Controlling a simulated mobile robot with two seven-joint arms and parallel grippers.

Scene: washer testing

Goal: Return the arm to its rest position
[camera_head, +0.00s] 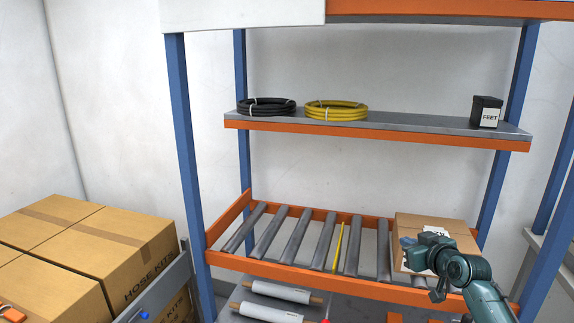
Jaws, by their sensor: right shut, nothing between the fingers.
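My right arm comes in from the lower right, with teal links and a dark wrist joint. My right gripper (437,292) is shut and empty, in front of the rack's lower level. It overlaps the cardboard box (432,225) on the roller shelf in the picture; I cannot tell if they touch. My left gripper is out of view.
The rack has blue posts (183,145) and orange beams (370,133). Its middle shelf holds a black hose coil (267,106), a yellow one (336,110) and a black "FEET" bin (486,111). White rolls (280,291) lie below. Hose kit boxes (95,240) stand left.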

